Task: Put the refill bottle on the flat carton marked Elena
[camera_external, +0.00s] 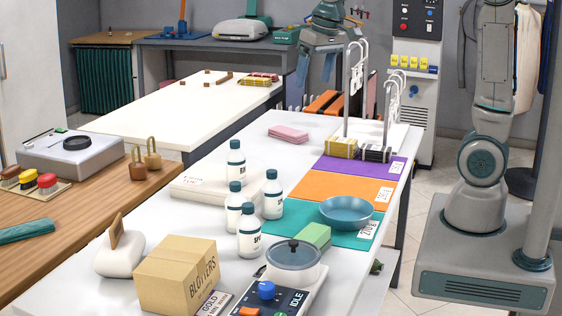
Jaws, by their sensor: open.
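Several white bottles with dark teal caps stand on the white table, including a front one (249,234), a right one (272,196) and a back one (236,158). Their labels are too small to read fully, so I cannot tell which is the refill bottle. A flat white carton (192,188) with small red marking lies behind and left of the group; its name is unreadable. The back bottle stands on or right beside it; I cannot tell which. My gripper (316,68) is open and empty, high over the table's far end, well away from the bottles.
A cardboard box marked BLOTTERS (172,282), a lidded pot (292,264) and a green sponge block (315,235) crowd the front. A blue bowl (347,211) sits on coloured mats at right. Metal rails with hangers (357,75) rise near my gripper. Pink cloths (288,133) lie behind.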

